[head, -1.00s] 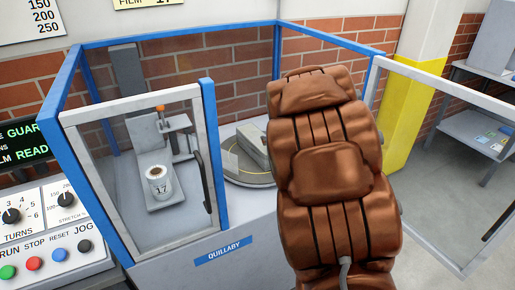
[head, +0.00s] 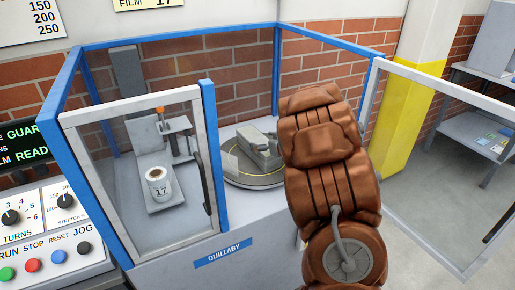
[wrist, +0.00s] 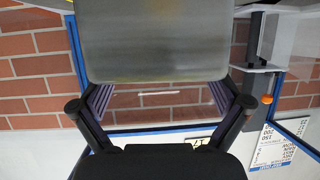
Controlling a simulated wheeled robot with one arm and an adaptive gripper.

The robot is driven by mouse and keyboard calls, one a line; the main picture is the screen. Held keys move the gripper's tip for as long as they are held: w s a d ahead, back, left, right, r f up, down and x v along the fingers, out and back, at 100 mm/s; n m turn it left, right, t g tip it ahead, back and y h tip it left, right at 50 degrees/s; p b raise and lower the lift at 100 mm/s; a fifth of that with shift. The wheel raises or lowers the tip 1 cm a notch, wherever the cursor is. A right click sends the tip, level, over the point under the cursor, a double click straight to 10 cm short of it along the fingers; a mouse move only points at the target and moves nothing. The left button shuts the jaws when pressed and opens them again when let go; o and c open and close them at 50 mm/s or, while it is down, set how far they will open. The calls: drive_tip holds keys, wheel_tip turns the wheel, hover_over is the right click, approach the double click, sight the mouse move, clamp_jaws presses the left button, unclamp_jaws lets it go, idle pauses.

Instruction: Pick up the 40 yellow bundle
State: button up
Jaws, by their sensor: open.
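A pale grey block-like bundle (head: 258,150) lies on the round turntable (head: 233,174) inside the blue-framed booth; no yellow part or number 40 is readable on it. In the wrist view a large plain grey-green face (wrist: 153,42), likely the same bundle, fills the upper middle. My gripper (wrist: 160,100) is open, with one dark finger on each side of that face near its lower corners. I cannot tell whether they touch it. In the head view my brown-covered arm hides most of the gripper.
The blue booth frame (head: 277,70) surrounds the turntable, with a glazed door (head: 440,150) swung open at right. A yellow-and-white pillar (head: 408,110) and a shelf (head: 480,135) are at right.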

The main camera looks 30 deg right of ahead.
sight(259, 140)
drive_tip(key=shift+p+x, duration=0.35)
drive_tip(key=shift+x, duration=1.85)
drive_tip(key=shift+s+f, duration=0.1)
drive_tip(key=shift+f, duration=0.05)
drive_tip(key=c, duration=1.8)
drive_tip(key=shift+c, duration=0.5)
